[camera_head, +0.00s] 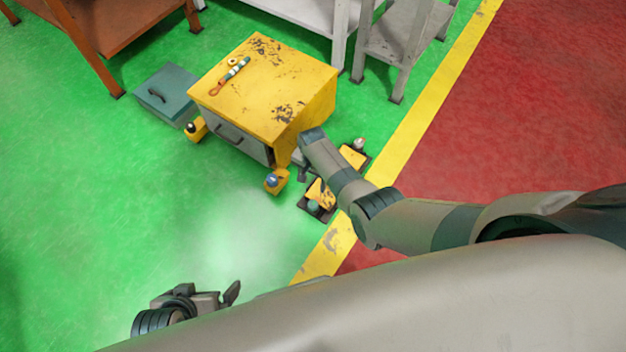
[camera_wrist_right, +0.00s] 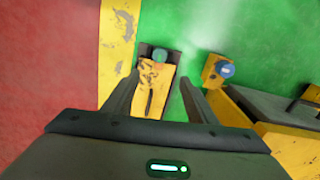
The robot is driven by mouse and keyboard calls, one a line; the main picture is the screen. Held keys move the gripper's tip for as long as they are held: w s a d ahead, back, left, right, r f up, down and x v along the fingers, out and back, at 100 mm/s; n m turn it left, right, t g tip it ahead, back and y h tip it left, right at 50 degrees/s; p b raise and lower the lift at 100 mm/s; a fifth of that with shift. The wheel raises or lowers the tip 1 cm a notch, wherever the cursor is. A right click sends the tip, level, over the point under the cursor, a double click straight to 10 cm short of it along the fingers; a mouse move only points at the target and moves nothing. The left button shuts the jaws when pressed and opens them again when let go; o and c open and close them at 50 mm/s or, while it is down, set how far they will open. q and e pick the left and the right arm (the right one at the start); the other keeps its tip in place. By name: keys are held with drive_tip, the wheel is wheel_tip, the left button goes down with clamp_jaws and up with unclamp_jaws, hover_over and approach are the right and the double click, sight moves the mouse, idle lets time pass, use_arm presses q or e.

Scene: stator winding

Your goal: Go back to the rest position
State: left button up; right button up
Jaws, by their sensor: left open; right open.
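My left gripper (camera_head: 208,298) is low in the head view, over the green floor, open and empty. My right arm reaches in from the right, and its gripper is beside the front right of the yellow cabinet (camera_head: 262,82), mostly hidden behind the arm. In the right wrist view my right gripper (camera_wrist_right: 158,80) is open, with its two fingers apart and nothing held. Between and beyond the fingers is a yellow and black floor device (camera_wrist_right: 155,90) with a teal knob; whether it is touched cannot be told.
A hand tool (camera_head: 236,70) and a small ring lie on the cabinet. A teal toolbox (camera_head: 166,95) stands left of it. A yellow block with a blue knob (camera_head: 275,180) stands at its front corner. Grey benches (camera_head: 395,35) stand behind. Green floor at left is clear.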

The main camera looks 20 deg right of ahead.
drive_tip(key=shift+s, duration=0.1)
idle(0.3)
drive_tip(key=s+d+r+n+t, duration=0.1)
drive_tip(key=s+d+r+n, duration=0.15)
drive_tip(key=s, duration=0.55)
drive_tip(key=s+d+r+n+t, duration=0.1)
drive_tip(key=s+r+n+t, duration=0.2)
drive_tip(key=s, duration=0.5)
drive_tip(key=s+a+r+n+y, duration=0.1)
drive_tip(key=s+r+n, duration=0.5)
drive_tip(key=s+r, duration=0.8)
use_arm(q)
wheel_tip(320, 180, down, 17)
drive_tip(key=p, duration=1.3)
drive_tip(key=shift+a+r+t, duration=0.15)
drive_tip(key=shift+r+t, duration=0.05)
drive_tip(key=shift+t, duration=0.2)
use_arm(e)
wheel_tip(320, 180, down, 16)
drive_tip(key=t, duration=0.1)
drive_tip(key=shift+w, duration=0.45)
drive_tip(key=shift+d, duration=0.1)
